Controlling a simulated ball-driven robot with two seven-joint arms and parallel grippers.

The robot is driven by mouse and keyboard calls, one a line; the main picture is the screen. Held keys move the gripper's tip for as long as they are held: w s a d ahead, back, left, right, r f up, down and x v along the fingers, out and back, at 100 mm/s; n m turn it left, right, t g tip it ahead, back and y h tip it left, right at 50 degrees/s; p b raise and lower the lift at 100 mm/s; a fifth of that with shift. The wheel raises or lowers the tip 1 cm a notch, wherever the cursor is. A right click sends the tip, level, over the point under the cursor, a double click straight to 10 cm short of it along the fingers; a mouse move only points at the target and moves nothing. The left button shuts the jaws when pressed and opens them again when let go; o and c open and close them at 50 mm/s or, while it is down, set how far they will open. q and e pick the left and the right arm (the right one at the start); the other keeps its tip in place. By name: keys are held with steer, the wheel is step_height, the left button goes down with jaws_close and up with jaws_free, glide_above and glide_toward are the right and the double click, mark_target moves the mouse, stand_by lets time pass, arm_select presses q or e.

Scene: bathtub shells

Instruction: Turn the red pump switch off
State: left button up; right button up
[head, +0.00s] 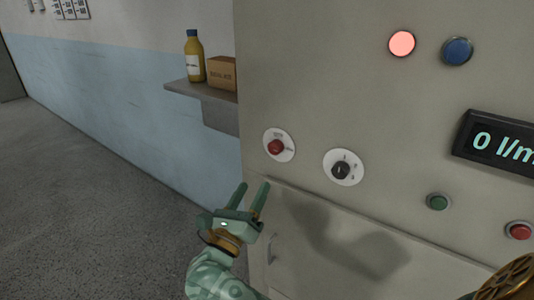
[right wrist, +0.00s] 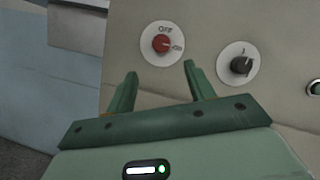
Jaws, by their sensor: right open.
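The red pump switch (head: 275,147) is a round knob on a white disc on the grey panel, left of a black knob (head: 341,170). In the right wrist view the red switch (right wrist: 161,44) has "OFF" printed above it and a small mark at its right. Its exact pointing direction is hard to tell. My right gripper (head: 254,186) is open and empty, below and slightly left of the switch, apart from it. In the right wrist view the switch shows above the gap between the fingertips (right wrist: 160,69). My left gripper is not in view.
A lit red lamp (head: 402,43), a blue button (head: 457,51), a green button (head: 438,202), a red button (head: 519,230) and a display reading 0 (head: 490,141) are on the panel. A shelf (head: 190,90) with a bottle (head: 194,58) and box (head: 222,73) is left. Floor there is clear.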

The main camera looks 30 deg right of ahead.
mark_target(273, 151)
steer(key=p+x, duration=0.1)
steer(key=x, duration=1)
steer(key=shift+s+d+r, duration=0.1)
steer(key=shift+d, duration=0.1)
steer(key=c, duration=1)
